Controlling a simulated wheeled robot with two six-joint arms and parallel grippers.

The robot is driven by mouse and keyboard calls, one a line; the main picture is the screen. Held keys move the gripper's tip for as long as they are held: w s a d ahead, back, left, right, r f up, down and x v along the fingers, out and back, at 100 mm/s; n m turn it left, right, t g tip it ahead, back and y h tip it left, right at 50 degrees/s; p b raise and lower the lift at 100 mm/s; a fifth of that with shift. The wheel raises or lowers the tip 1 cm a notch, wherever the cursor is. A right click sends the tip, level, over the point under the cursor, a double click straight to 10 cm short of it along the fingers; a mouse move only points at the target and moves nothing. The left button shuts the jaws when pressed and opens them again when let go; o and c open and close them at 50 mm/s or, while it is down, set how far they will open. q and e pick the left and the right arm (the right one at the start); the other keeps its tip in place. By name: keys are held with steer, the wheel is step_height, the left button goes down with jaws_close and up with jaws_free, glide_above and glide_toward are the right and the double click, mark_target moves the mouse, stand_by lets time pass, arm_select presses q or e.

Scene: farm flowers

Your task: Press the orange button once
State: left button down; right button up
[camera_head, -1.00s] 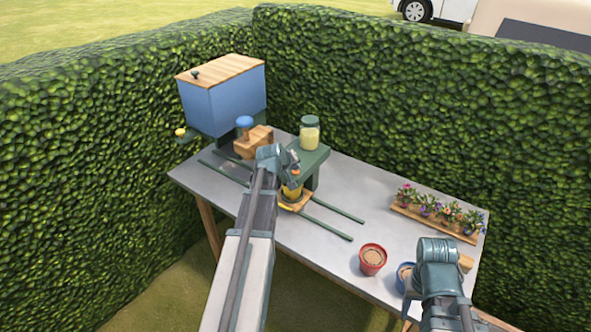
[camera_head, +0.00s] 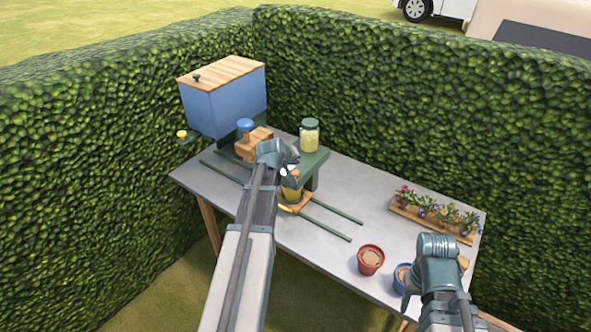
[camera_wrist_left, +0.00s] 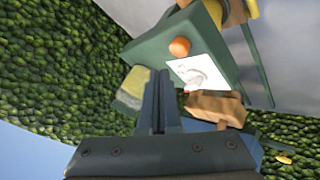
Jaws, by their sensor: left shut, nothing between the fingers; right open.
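The orange button (camera_wrist_left: 180,47) is a small round knob on the green stand (camera_wrist_left: 150,45), beside a white card with a drawing (camera_wrist_left: 200,75). In the head view the button (camera_head: 294,173) shows just right of my left gripper (camera_head: 286,163). In the left wrist view my left gripper (camera_wrist_left: 160,75) is shut and empty, with its fingertips a little short of the button in the picture; a gap shows between them.
A glass jar (camera_head: 309,136) stands on the green stand. A yellow pot (camera_head: 291,193) sits below, between green rails (camera_head: 330,222). A blue box (camera_head: 225,100) is behind left. Red (camera_head: 371,260) and blue (camera_head: 402,279) pots stand front right, a flower tray (camera_head: 432,221) behind them.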

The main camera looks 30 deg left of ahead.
arm_select(q)
steer(key=shift+r+p, duration=1.55)
steer(key=shift+r, duration=0.35)
arm_select(e)
step_height(320, 180, up, 4)
steer(key=shift+f, duration=0.1)
arm_select(q)
steer(key=shift+f, duration=0.1)
steer(key=s+d+f+m+g+h+b, duration=0.15)
steer(key=s+d+f+m, duration=0.25)
steer(key=d, duration=0.8)
steer(key=s+d+f+m+g+h+b, duration=0.1)
steer(key=s+d+f+m+g, duration=0.25)
steer(key=d, duration=0.75)
steer(key=s+d+f+m+g+y+b, duration=0.1)
steer(key=s+d+m+g, duration=0.1)
steer(key=s+d, duration=0.5)
steer(key=s+d+f+m+g+y+b, duration=0.1)
steer(key=s+d+m, duration=0.3)
steer(key=s, duration=0.7)
steer(key=d+f+g, duration=0.1)
steer(key=d, duration=0.1)
steer(key=shift+s+d+f+m+g+y, duration=0.25)
steer(key=shift+s+d+m+g+y, duration=0.05)
steer(key=shift+s+d+m+y, duration=0.1)
arm_select(e)
step_height(320, 180, down, 5)
steer(key=shift+r, duration=0.2)
